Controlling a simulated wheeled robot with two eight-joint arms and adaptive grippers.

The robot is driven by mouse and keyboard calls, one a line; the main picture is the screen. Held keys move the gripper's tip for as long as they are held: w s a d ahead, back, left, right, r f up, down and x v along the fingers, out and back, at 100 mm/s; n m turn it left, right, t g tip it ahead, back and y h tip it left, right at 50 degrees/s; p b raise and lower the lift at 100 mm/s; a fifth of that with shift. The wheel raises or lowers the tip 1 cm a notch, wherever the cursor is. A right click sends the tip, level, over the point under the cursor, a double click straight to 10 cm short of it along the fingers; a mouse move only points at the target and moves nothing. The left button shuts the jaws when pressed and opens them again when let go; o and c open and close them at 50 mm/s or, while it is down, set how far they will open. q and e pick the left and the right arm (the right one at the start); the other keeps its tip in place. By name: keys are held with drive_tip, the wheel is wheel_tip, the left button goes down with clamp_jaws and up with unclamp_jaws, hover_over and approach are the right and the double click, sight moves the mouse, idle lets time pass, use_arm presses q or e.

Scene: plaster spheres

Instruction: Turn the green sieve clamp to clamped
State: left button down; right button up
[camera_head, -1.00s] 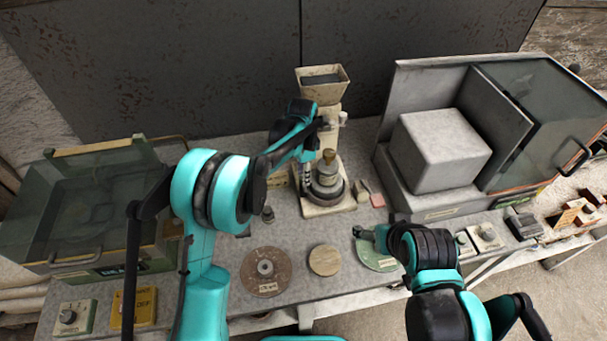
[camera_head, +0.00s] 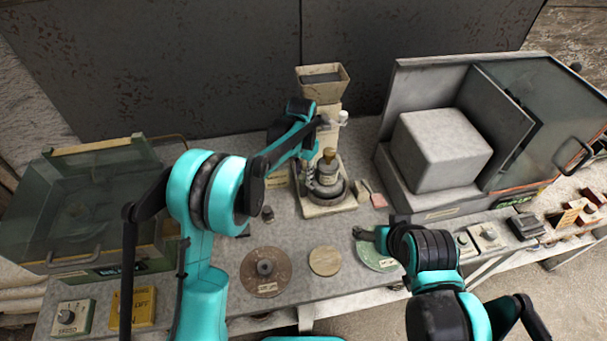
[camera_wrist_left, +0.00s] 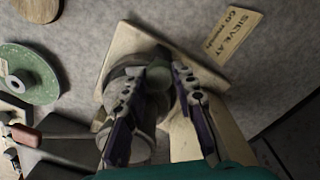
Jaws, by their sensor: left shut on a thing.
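The sieve shaker (camera_head: 330,205) stands at the middle back of the bench, with a brass-topped stack (camera_head: 327,158) on its base. My left gripper (camera_head: 308,178) reaches down beside the stack, partly hidden by its own wrist in the head view. In the left wrist view its two fingers (camera_wrist_left: 160,82) are closed on a small greenish part, the sieve clamp (camera_wrist_left: 158,76), at the edge of the shaker. The clamp's angle is hard to read. My right gripper (camera_head: 364,234) is low over a green disc (camera_head: 378,258), its jaws unclear.
A wooden disc (camera_head: 325,260) and a brown disc (camera_head: 266,272) lie at the front of the bench. A grey block (camera_head: 440,150) sits in an open cabinet at right. A green glazed box (camera_head: 85,215) stands at left. A paper label (camera_wrist_left: 235,32) lies beside the shaker.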

sight(301, 177)
use_arm(q)
drive_tip(key=n, duration=0.5)
drive_tip(key=shift+n, duration=0.3)
drive_tip(key=n, duration=0.5)
drive_tip(key=shift+n+b, duration=0.3)
drive_tip(key=shift+b, duration=0.05)
drive_tip(key=c, duration=1.2)
unclamp_jaws()
drive_tip(key=shift+r, duration=0.1)
wheel_tip(301, 177, up, 12)
drive_tip(key=shift+a, duration=0.2)
drive_tip(key=shift+s+a, duration=0.1)
drive_tip(key=shift+s, duration=0.05)
